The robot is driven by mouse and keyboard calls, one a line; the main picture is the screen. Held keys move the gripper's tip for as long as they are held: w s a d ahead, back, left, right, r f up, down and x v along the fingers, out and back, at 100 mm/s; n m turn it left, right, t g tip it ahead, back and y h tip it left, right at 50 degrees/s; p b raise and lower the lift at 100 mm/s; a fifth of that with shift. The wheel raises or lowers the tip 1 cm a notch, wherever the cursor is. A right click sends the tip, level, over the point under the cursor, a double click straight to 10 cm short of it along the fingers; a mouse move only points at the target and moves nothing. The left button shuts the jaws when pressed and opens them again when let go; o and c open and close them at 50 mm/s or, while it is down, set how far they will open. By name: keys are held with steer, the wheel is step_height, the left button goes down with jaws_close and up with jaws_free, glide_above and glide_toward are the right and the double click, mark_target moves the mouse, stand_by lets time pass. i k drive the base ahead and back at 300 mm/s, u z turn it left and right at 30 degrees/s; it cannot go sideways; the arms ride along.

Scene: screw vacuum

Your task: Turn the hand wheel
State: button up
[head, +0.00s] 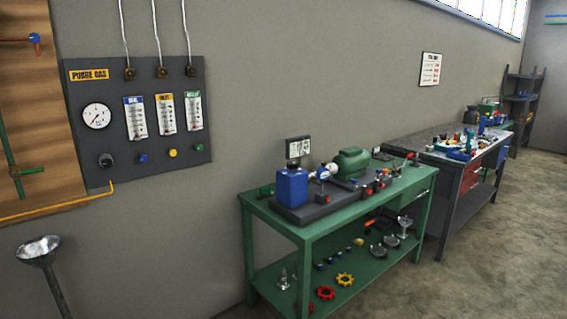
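A red hand wheel (325,292) and a yellow hand wheel (345,279) lie on the lower shelf of the green workbench (325,221). Small red knobs (367,190) show on the pump unit on its top. I cannot tell which wheel the task names. The pump unit has a blue tank (291,186) at its left and a green motor (352,162) behind. My gripper is not in view.
A dark gas panel (200,152) with a gauge and knobs hangs on the wall at left. A shiny bowl on a stand (38,250) rises at lower left. A second cluttered bench (451,190) stands beyond the green one. Floor at right (510,250) is clear.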

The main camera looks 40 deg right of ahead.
mark_target(292, 165)
steer(key=u, duration=0.05)
steer(key=i, duration=1)
